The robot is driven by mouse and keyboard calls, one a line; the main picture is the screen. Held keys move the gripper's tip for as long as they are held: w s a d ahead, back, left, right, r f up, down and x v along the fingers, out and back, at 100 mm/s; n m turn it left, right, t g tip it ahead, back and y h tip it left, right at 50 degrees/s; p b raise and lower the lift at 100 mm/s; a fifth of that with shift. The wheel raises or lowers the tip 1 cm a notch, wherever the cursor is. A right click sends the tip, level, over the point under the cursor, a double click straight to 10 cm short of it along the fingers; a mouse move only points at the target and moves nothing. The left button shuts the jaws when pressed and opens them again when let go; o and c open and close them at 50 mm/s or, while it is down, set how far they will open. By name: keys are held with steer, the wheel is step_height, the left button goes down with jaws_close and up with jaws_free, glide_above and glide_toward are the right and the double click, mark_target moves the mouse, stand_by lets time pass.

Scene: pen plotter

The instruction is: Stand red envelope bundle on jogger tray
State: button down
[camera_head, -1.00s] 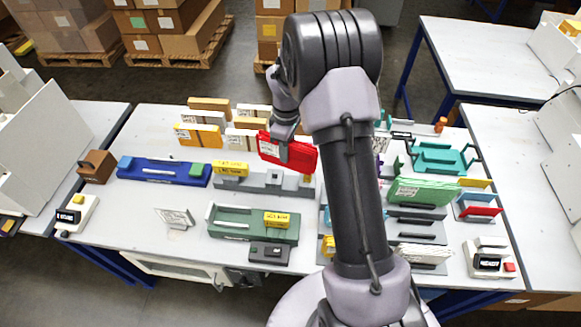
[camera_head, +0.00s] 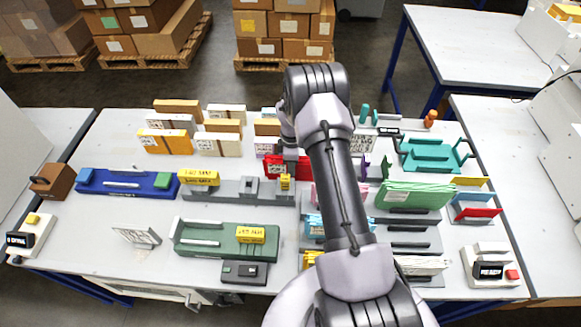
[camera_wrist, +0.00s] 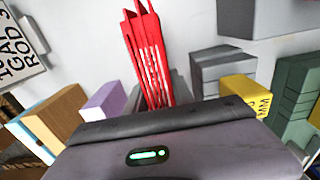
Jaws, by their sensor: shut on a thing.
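The red envelope bundle (camera_head: 273,168) is held near the middle of the table, just behind the right end of a long grey fixture. My arm hides part of it. In the wrist view the bundle (camera_wrist: 148,58) stands out from between the fingers, its red layers seen edge-on. My gripper (camera_head: 290,165) is shut on it; I cannot tell whether the bundle touches the table. A teal tray (camera_head: 430,161) with raised end posts lies at the table's back right, apart from the gripper; it may be the jogger tray, but no label is readable.
The grey fixture (camera_head: 225,192) carries yellow blocks. Several boxes and bundles (camera_head: 178,107) stand behind and left. A green bundle (camera_head: 415,195) stands in a grey rack at right. Red and blue dividers (camera_head: 478,212) stand beside it. White table shows between the back-left bundles and the blue device (camera_head: 125,182).

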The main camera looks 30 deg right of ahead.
steer(key=c, duration=1.1)
jaws_free()
